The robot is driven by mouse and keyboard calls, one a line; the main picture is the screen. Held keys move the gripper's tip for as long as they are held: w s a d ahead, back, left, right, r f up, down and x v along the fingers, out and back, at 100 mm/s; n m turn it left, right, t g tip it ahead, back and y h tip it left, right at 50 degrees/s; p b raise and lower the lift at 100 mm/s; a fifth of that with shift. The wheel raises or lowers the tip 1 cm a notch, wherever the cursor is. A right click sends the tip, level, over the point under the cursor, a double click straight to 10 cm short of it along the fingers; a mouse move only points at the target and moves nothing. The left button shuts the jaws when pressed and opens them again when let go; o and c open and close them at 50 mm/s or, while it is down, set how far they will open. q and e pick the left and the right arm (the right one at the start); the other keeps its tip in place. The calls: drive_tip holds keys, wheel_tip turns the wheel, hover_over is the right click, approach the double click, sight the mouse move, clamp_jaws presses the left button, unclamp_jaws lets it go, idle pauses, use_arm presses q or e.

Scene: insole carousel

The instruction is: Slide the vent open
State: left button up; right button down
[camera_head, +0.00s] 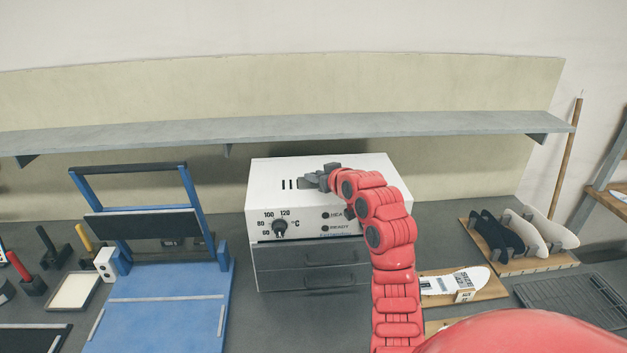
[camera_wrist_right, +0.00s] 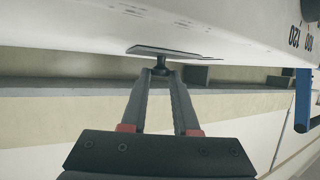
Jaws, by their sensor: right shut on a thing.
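The white oven (camera_head: 270,172) stands on the bench, with dark vent slots (camera_head: 290,184) showing in its top. A flat grey vent slide (camera_head: 306,184) lies on the top just right of these slots. In the right wrist view the slide (camera_wrist_right: 150,49) shows as a thin plate with a small dark knob (camera_wrist_right: 162,70) on it. My right gripper (camera_head: 320,178) is over the oven's top, and in the wrist view its fingertips (camera_wrist_right: 161,78) are shut on the knob. The fingers partly hide the slide in the head view. My left gripper is out of view.
The oven front has a dial (camera_head: 280,228) and grey drawers (camera_head: 308,268) below. A grey shelf (camera_head: 300,128) runs above and behind the oven. A blue press (camera_head: 150,300) stands left; insole racks (camera_head: 518,262) stand right. My right arm crosses the oven's right side.

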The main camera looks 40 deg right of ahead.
drive_tip(key=c, duration=0.7)
unclamp_jaws()
drive_tip(key=shift+s+d, duration=0.15)
drive_tip(key=shift+d, duration=0.05)
drive_tip(key=shift+o, duration=0.2)
drive_tip(key=shift+s, duration=0.3)
drive_tip(key=b+v, duration=0.5)
drive_tip(key=v, duration=1.2)
drive_tip(key=shift+w+a, duration=0.15)
